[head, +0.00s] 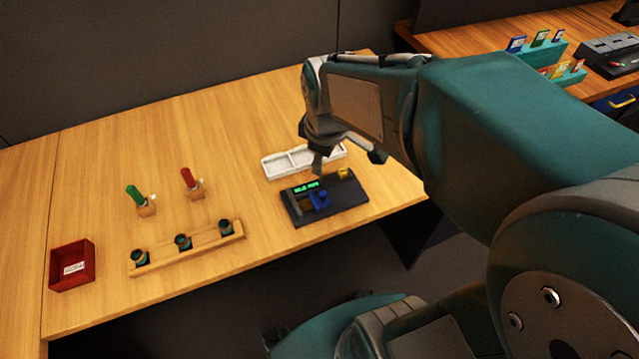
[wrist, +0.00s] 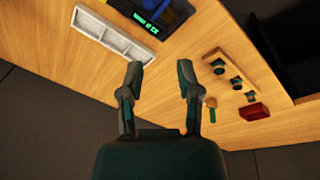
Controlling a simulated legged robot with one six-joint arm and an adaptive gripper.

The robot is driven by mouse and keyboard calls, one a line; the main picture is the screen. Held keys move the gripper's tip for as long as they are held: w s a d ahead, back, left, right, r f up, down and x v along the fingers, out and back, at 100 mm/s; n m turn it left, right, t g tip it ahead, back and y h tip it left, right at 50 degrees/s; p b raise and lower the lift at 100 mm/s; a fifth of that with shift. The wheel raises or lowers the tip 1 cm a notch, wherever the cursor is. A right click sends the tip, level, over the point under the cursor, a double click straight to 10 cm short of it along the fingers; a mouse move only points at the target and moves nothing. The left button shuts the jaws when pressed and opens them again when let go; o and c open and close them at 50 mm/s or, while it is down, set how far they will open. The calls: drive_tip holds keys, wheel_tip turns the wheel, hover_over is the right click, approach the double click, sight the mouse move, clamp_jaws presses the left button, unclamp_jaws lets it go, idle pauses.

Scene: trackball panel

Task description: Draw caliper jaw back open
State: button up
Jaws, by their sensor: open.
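The caliper panel (head: 333,209) is a dark block at the right front of the wooden table. It has a lit green display (head: 306,188), a blue sliding piece (head: 319,201) near its middle and a yellow piece (head: 345,173) at its far right corner. In the wrist view the panel (wrist: 122,5) is cut off by the top edge, with its green display readable only in part. My gripper (head: 347,161) is above and behind the panel, open and empty. In the wrist view its two fingers (wrist: 160,73) stand apart, with only table between them.
A white compartment tray (head: 286,163) lies just behind the panel. A wooden rack (head: 190,249) with several dark cups, green (head: 135,196) and red (head: 189,179) handled tools in holders and a red bin (head: 72,265) stand to the left. The table between is clear.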

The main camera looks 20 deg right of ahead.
sight(323, 194)
drive_tip(key=w+f+n, duration=0.1)
drive_tip(key=f, duration=0.5)
drive_tip(key=w+d+f+n+g, duration=0.1)
drive_tip(key=w+f+n, duration=0.1)
drive_tip(key=f, duration=0.4)
drive_tip(key=w+d+f+n+g, duration=0.1)
drive_tip(key=f+n, duration=0.1)
drive_tip(key=f, duration=0.4)
drive_tip(key=shift+w+d+f, duration=0.1)
drive_tip(key=shift+w+f, duration=0.05)
drive_tip(key=shift+w, duration=0.15)
